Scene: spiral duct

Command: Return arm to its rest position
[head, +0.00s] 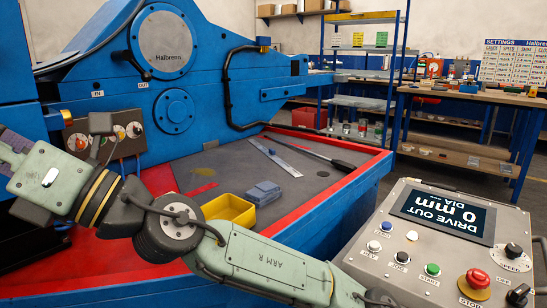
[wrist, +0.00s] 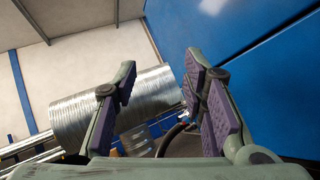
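My arm (head: 255,262) reaches from the bottom right of the head view across to the left edge, in front of the blue machine (head: 215,85). My gripper (wrist: 161,68) is open in the wrist view, its two purple-padded fingers wide apart with nothing between them. In the head view only part of the gripper shows at the left edge, with a purple pad (head: 14,141). Beyond the fingers in the wrist view is a shiny ribbed metal duct (wrist: 82,98), apart from them. A blue panel (wrist: 265,60) fills the right of that view.
A control console (head: 400,262) reading "DRIVE OUT 0 mm" stands at the lower right. The red-edged machine bed holds a yellow tray (head: 229,209), a blue-grey block (head: 263,192) and a steel rule (head: 274,157). A knob box (head: 104,134) sits behind the wrist. Shelves and a workbench stand behind.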

